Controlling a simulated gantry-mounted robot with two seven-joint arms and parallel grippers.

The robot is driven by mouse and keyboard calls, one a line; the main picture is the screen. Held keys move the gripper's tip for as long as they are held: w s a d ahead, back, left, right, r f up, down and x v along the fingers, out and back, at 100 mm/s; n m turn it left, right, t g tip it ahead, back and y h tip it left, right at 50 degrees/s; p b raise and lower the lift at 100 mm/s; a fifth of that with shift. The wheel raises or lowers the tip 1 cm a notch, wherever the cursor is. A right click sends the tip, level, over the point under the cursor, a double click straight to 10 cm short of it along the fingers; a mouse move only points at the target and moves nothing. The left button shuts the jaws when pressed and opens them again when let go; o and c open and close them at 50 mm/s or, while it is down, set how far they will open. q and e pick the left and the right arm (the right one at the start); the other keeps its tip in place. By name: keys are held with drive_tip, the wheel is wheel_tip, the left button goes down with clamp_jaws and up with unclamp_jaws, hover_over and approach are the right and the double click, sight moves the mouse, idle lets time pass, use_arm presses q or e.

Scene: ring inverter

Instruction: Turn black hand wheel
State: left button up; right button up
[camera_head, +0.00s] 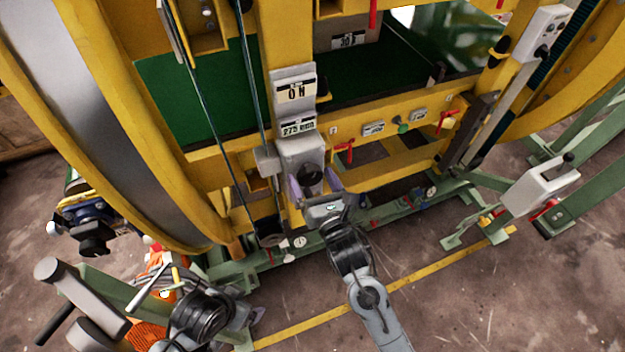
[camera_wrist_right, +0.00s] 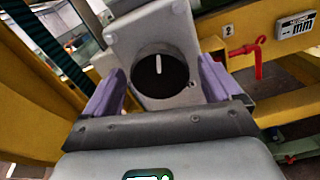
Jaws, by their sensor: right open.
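The black hand wheel (camera_head: 310,178) is a round dark knob on the front of a light grey box on the yellow machine. In the right wrist view the hand wheel (camera_wrist_right: 160,72) faces me with a white mark standing nearly upright. My right gripper (camera_head: 315,186) is open in front of it, its purple fingers spread to either side. The right wrist view shows the fingers of the right gripper (camera_wrist_right: 164,92) left and right of the wheel, with visible gaps. My left arm is at the lower left of the head view; I cannot make out its fingers.
Red handles (camera_head: 344,151) sit on the yellow beam right of the wheel. A sign plate (camera_head: 295,92) is above the grey box. Small gauges (camera_head: 300,242) and green rails lie below. Open floor with a yellow line (camera_head: 425,278) spreads at the lower right.

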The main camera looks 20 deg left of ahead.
drive_tip(key=shift+w, duration=0.1)
drive_tip(key=shift+c, duration=0.6)
drive_tip(key=c, duration=0.9)
drive_tip(key=shift+m+p, duration=0.3)
drive_tip(key=shift+p, duration=0.1)
drive_tip(key=shift+r+m+p, duration=0.1)
drive_tip(key=shift+m+p, duration=0.65)
drive_tip(key=shift+m, duration=0.25)
drive_tip(key=m+p, duration=0.2)
drive_tip(key=m, duration=0.1)
drive_tip(key=shift+m, duration=0.3)
drive_tip(key=shift+c, duration=0.2)
drive_tip(key=shift+m, duration=0.3)
